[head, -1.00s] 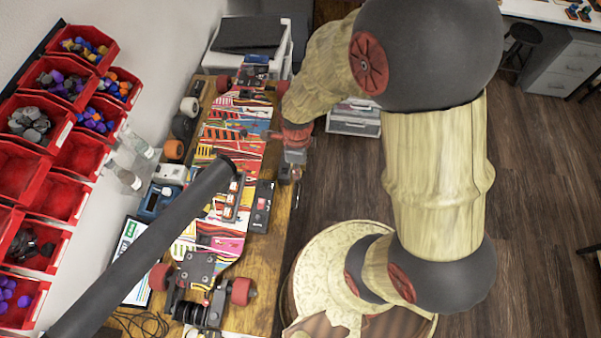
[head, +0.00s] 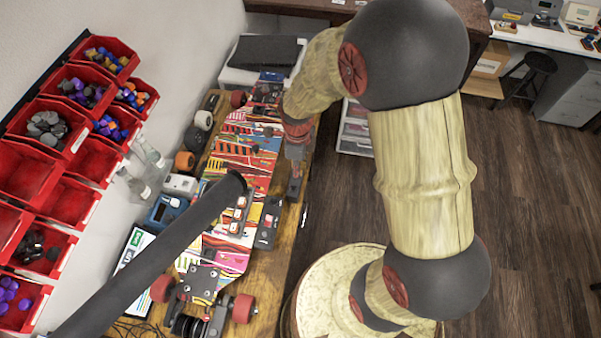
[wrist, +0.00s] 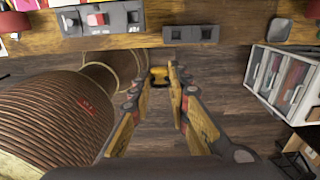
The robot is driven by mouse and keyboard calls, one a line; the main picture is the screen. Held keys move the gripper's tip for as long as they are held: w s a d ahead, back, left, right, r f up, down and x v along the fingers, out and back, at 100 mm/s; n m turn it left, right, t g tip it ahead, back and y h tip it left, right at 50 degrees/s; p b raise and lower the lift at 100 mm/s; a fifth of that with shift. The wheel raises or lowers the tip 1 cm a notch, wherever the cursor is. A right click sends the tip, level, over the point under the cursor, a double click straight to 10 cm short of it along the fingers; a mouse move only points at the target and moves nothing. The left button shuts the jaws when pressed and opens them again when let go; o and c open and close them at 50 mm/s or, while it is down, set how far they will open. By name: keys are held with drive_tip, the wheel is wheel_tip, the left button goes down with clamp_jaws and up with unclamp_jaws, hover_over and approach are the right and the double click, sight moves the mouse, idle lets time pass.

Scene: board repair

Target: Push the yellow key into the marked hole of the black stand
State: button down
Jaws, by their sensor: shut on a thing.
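My gripper (wrist: 160,72) is at the centre of the wrist view. Its two fingers are shut on a small yellow key (wrist: 158,71), which shows between the fingertips, partly hidden. In the head view my gripper (head: 297,153) hangs near the bench's right edge, and the key cannot be made out there. The key appears apart from the stand.
A grey control box (wrist: 122,17) with a red button lies left of the stand. A colourful skateboard (head: 232,160) covers most of the wooden bench (head: 285,262). Red bins (head: 60,130) line the wall. A white drawer unit (wrist: 284,76) stands on the floor at right.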

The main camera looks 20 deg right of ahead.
drive_tip(key=shift+w, duration=2.7)
drive_tip(key=shift+f, duration=0.1)
drive_tip(key=shift+f+b, duration=5)
drive_tip(key=shift+f, duration=3.05)
drive_tip(key=shift+f+b, duration=0.55)
drive_tip(key=shift+f, duration=0.7)
